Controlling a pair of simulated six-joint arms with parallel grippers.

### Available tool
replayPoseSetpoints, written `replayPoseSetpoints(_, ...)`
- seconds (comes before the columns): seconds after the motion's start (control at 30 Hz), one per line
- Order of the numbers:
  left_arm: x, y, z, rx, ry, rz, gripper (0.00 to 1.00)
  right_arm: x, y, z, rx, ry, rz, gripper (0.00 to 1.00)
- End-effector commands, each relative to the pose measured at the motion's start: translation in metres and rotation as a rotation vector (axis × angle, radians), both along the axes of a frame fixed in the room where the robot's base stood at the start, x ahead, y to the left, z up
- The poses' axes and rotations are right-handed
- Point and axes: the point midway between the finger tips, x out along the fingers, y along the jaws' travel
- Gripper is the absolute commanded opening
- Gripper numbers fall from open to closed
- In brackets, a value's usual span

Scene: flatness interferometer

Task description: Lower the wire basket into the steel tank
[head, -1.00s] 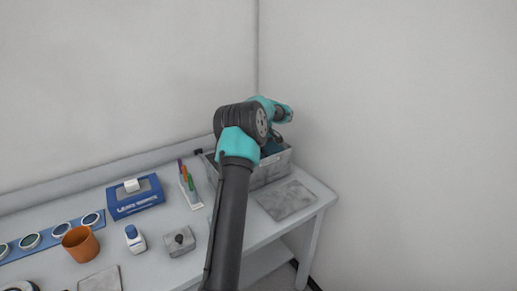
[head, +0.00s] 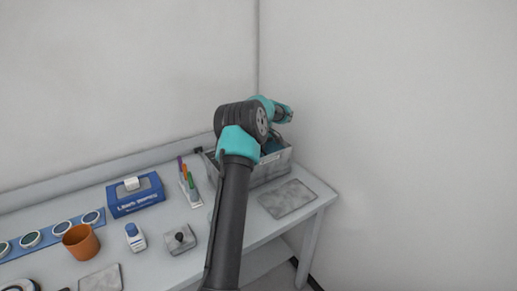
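The steel tank (head: 270,170) is a grey open box at the far right end of the bench, partly hidden behind my arm. One of my arms, dark with teal joints, reaches up from the bottom edge and bends over the tank. Its gripper is hidden behind the arm's own links, so its fingers do not show. I cannot make out the wire basket; something dark and teal shows inside the tank's opening, too covered to identify. My other arm is not in view.
A flat grey plate (head: 287,199) lies in front of the tank. A marker tray (head: 192,192), a blue wipes box (head: 135,196), a small bottle (head: 135,238), a grey block with a dark knob (head: 179,240) and an orange cup (head: 81,243) stand left. Walls close the corner behind.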

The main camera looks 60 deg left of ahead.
Motion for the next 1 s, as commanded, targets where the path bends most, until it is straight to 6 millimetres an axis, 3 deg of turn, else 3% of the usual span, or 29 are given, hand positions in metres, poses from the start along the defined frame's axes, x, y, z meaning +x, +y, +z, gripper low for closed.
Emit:
replayPoseSetpoints(0.23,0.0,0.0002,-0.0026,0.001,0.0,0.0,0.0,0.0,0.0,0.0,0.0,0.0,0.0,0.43)
replayPoseSetpoints(0.27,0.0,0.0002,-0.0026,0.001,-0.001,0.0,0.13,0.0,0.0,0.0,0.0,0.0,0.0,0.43)
replayPoseSetpoints(0.57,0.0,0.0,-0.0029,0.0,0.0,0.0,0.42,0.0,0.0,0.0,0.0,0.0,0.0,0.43)
replayPoseSetpoints(1.0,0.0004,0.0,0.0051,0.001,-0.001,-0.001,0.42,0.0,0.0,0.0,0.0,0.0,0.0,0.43)
